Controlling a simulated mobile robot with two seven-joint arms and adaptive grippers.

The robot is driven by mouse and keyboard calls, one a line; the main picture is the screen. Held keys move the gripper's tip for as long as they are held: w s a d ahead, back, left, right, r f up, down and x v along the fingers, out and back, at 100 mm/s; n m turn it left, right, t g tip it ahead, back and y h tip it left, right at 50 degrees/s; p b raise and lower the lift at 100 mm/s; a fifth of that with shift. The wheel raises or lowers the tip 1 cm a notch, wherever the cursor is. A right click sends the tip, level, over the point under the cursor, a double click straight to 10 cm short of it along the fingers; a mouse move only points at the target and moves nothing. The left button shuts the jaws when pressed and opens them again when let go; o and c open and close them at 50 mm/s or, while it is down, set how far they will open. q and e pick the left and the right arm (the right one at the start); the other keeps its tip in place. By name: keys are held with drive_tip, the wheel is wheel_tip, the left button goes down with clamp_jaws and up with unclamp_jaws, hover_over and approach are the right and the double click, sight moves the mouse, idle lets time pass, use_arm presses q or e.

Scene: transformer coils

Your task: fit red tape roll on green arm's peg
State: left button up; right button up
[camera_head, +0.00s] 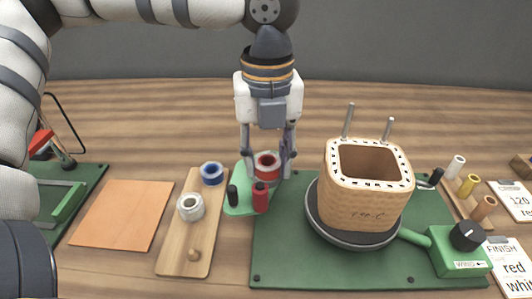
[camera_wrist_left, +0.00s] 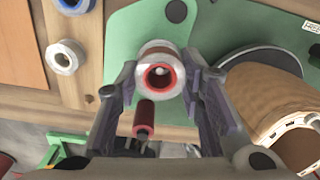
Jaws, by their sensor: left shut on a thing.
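My left gripper (camera_head: 268,172) points straight down, with its two fingers on either side of the red tape roll (camera_head: 267,160) and shut on it. In the left wrist view, the red tape roll (camera_wrist_left: 160,77) shows a red core inside a pale outer ring, between the fingers. A small pale round tip shows inside its hole, perhaps the peg. I cannot tell how far the roll sits on the peg. My right gripper is not in view.
A wooden tray (camera_head: 184,243) holds a blue roll (camera_head: 212,173), a white roll (camera_head: 191,207) and a wooden knob (camera_head: 193,255). The large wound coil (camera_head: 364,200), with two upright metal rods, stands close right of my gripper. An orange sheet (camera_head: 122,215) lies left.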

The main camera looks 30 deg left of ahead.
use_arm(q)
drive_tip(key=shift+f, duration=0.2)
drive_tip(key=o, duration=1)
drive_tip(key=shift+c, duration=0.2)
drive_tip(key=shift+o, duration=0.6)
drive_tip(key=shift+o, duration=1.4)
